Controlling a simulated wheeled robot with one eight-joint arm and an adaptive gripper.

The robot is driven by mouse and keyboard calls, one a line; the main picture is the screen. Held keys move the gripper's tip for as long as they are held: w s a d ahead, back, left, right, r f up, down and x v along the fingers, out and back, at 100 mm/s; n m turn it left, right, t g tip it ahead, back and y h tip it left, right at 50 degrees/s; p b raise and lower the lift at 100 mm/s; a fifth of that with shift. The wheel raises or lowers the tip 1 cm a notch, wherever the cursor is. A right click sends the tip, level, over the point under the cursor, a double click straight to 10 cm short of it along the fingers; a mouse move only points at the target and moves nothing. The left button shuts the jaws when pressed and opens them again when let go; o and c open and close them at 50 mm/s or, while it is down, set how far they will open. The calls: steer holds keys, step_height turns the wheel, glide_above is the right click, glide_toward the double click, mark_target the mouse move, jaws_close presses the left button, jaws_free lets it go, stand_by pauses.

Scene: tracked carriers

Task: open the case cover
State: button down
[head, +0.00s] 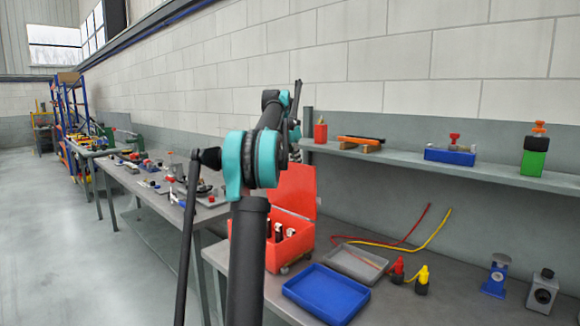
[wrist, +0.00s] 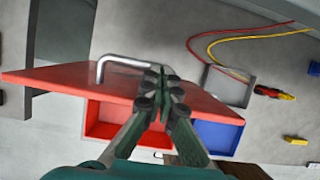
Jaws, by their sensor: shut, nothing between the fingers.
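The red case (head: 262,252) stands on the near bench with several dark and white items inside. Its red cover (head: 295,186) is raised, standing roughly upright at the case's back. In the wrist view the cover (wrist: 60,82) crosses the picture, with the open case (wrist: 95,118) below it. A bent grey metal handle (wrist: 120,60) is on the cover. My gripper (wrist: 160,78) is shut and empty, its fingertips overlapping the cover and the handle's right end in the picture. I cannot tell whether they touch. In the head view my arm hides part of the case and cover.
A blue tray (head: 327,294) and a grey tray (head: 354,264) lie right of the case. Red and yellow cables (head: 412,243) lie behind them. A shelf (head: 430,163) with several items runs above the bench. Small tools and devices stand at the right.

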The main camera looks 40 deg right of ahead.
steer(key=shift+w+d+f, duration=0.1)
steer(key=shift+d+f, duration=0.1)
steer(key=shift+d, duration=1.35)
